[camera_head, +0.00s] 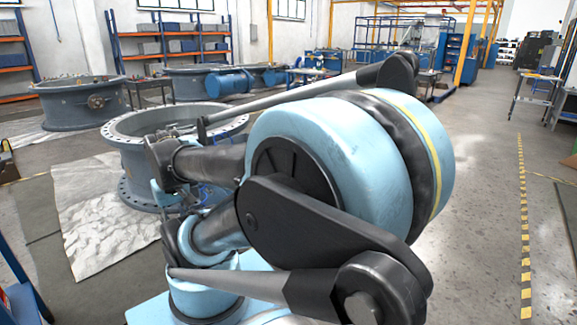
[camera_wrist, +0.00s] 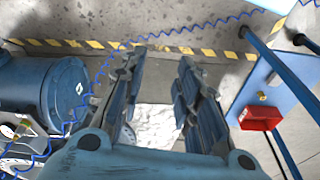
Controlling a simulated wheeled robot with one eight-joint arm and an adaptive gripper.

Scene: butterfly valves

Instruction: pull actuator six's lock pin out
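A blue cylindrical actuator (camera_wrist: 42,90) with a small white label on its end lies at the left edge of the wrist view. I cannot read a number on it, so I cannot tell whether it is actuator six. A small yellow and silver fitting (camera_wrist: 20,128) shows just below it, partly cut off. I cannot make out a lock pin for certain. My gripper (camera_wrist: 160,57) points up the wrist view with its two fingers apart and nothing between them; the actuator is to its left. In the head view I cannot make out the gripper.
A blue panel (camera_wrist: 283,78) with a red box (camera_wrist: 261,118) stands close on the right in the wrist view. Blue coiled hoses run along the left and top. A large grey flanged valve ring (camera_head: 125,160) stands on a pale sheet (camera_head: 88,225) behind my arm.

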